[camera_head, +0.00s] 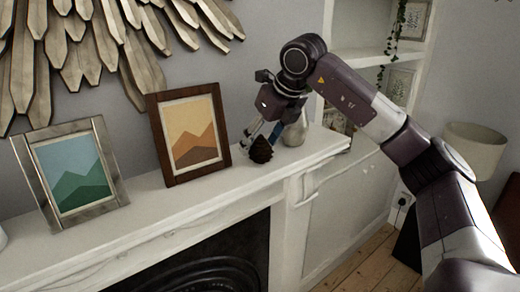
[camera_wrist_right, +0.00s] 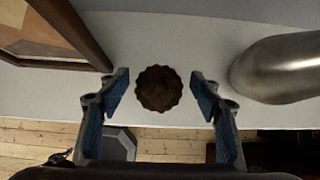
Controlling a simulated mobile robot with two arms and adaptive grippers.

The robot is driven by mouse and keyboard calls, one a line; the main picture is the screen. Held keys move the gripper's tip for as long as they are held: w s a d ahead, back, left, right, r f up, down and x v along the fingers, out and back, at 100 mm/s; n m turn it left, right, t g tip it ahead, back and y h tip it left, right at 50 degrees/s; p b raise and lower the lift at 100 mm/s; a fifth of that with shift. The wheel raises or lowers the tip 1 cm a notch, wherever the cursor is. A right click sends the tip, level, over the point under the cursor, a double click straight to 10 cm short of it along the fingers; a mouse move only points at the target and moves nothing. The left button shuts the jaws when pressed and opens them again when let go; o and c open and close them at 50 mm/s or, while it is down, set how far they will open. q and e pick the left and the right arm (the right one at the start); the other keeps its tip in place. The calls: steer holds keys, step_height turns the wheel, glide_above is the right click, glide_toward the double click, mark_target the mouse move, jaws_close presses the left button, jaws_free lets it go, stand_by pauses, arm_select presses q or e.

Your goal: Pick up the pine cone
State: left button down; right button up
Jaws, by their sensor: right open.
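A dark brown pine cone (camera_head: 261,149) stands on the white mantelpiece (camera_head: 150,215), just right of the brown-framed picture. In the right wrist view the pine cone (camera_wrist_right: 158,88) lies between the two blue-padded fingers, with a gap on each side. My right gripper (camera_head: 262,137) is open at the pine cone and not closed on it; in the right wrist view the gripper (camera_wrist_right: 160,98) has its fingers wide apart. My left gripper is not in view.
A brown-framed picture (camera_head: 190,135) stands close left of the pine cone. A silver vase (camera_wrist_right: 282,68) stands close on its right, and also shows in the head view (camera_head: 294,130). A silver-framed picture (camera_head: 74,172) stands farther left. The mantelpiece's front edge is near.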

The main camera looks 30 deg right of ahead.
mark_target(260, 135)
steer(key=shift+s, duration=0.1)
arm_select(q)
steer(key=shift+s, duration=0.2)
arm_select(e)
steer(key=c, duration=1)
steer(key=shift+r, duration=0.1)
steer(key=shift+r, duration=0.6)
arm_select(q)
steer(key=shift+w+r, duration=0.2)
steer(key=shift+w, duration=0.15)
arm_select(e)
steer(key=shift+r, duration=9.35)
